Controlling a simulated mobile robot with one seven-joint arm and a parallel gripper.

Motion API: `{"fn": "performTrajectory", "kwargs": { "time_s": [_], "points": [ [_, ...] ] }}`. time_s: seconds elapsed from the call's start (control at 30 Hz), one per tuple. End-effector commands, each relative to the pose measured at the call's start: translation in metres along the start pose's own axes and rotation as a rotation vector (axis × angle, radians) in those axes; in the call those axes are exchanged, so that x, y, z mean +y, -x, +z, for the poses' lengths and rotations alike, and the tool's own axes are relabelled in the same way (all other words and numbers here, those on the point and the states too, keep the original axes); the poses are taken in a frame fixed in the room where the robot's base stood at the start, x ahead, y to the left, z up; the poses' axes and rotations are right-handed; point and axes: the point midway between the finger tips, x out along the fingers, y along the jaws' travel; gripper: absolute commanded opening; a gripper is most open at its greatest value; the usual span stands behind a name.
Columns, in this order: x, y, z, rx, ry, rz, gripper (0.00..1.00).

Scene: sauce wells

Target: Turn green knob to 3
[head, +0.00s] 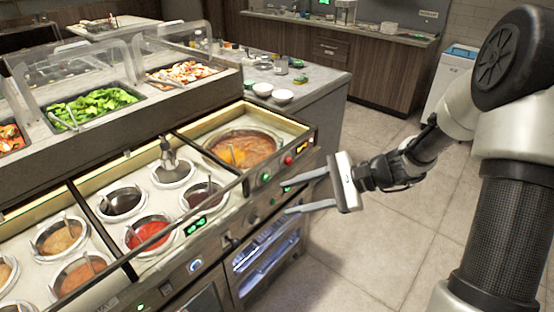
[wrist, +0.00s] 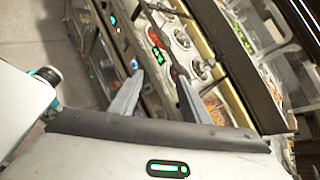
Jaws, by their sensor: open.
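A green-lit knob (head: 265,177) sits on the front panel of the sauce counter in the head view, below the large orange-brown soup well. A red knob (head: 288,160) is just right of it. My gripper (head: 287,197) is open and empty. Its two fingers point left at the panel, to the right of and slightly lower than the green knob. I cannot tell whether the fingertips touch the panel. A small green light shows by the upper finger. In the wrist view my open fingers (wrist: 160,79) reach over the counter front. The knob's number is too small to read.
A green display (head: 195,226) and an orange display (head: 302,147) are on the counter. Several sauce wells, including a red one (head: 148,232), lie left of my gripper. A glass-fronted, lit compartment (head: 267,258) is below the panel. Tiled floor to the right is clear.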

Motion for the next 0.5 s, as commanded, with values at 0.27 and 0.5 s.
{"fn": "performTrajectory", "kwargs": {
  "time_s": [0.27, 0.5],
  "points": [
    [-0.014, -0.036, -0.146, -0.213, -0.466, -0.444, 0.43],
    [-0.011, -0.037, -0.216, -0.286, -0.674, -0.667, 0.43]
  ]
}}
